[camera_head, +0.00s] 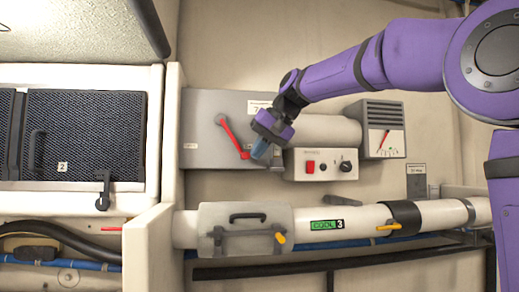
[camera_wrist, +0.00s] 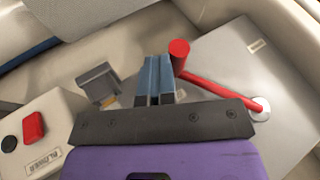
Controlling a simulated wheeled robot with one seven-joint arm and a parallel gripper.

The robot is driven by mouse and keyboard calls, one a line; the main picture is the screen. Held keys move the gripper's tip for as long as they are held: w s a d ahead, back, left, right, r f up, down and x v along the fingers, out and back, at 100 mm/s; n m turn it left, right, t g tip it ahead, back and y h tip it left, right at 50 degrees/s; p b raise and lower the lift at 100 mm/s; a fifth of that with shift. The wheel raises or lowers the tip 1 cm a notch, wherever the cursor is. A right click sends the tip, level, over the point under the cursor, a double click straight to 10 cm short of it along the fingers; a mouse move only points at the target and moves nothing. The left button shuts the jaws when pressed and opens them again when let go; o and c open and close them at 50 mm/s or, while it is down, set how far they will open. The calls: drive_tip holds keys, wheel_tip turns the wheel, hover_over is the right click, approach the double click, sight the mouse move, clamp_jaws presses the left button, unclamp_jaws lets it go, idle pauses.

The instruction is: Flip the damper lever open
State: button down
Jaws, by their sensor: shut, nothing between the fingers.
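A red lever (camera_head: 232,136) is mounted on the front of a grey box (camera_head: 200,150).
A control box with a red switch (camera_head: 310,167) and a gauge box (camera_head: 384,130) stand right of the lever. A pipe with a clear cover (camera_head: 240,222) and yellow handles (camera_head: 280,238) runs below. A dark mesh panel (camera_head: 95,135) is at left.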

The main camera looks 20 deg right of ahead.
drive_tip(key=a+f+y, duration=0.1)
drive_tip(key=a, duration=0.1)
drive_tip(key=a+f+y, duration=0.1)
drive_tip(key=shift+w+a+f+t+y, duration=0.2)
drive_tip(key=shift+w+f+t+y, duration=0.05)
drive_tip(key=shift+f+t+y, duration=0.1)
drive_tip(key=shift+w+a+f+m+t+y, duration=0.1)
drive_tip(key=shift+a+f+m+t+y, duration=0.1)
drive_tip(key=shift+a+m+t+y, duration=0.3)
drive_tip(key=shift+w+a+f+m+g+y, duration=0.15)
drive_tip(key=shift+a+y, duration=0.15)
drive_tip(key=shift+y, duration=0.35)
drive_tip(key=shift+w+a+f+t+y, duration=0.1)
drive_tip(key=shift+a+f+t+y, duration=0.1)
drive_tip(key=shift+a+y, duration=0.3)
drive_tip(key=shift+w+a+f+t+y, duration=0.1)
drive_tip(key=shift+a+t+y, duration=0.1)
drive_tip(key=shift+a+y, duration=0.25)
drive_tip(key=a, duration=0.1)
drive_tip(key=a+m+t+y, duration=0.1)
drive_tip(key=a+y, duration=0.1)
drive_tip(key=shift+w+a+y, duration=0.25)
drive_tip(key=shift+w, duration=0.05)
drive_tip(key=shift+w+a+r+t, duration=0.15)
drive_tip(key=shift+a+r, duration=0.05)
drive_tip(key=shift+a, duration=0.5)
drive_tip(key=shift+w+a+r+t, duration=0.15)
drive_tip(key=shift+a+r, duration=0.05)
drive_tip(key=shift+a, duration=0.6)
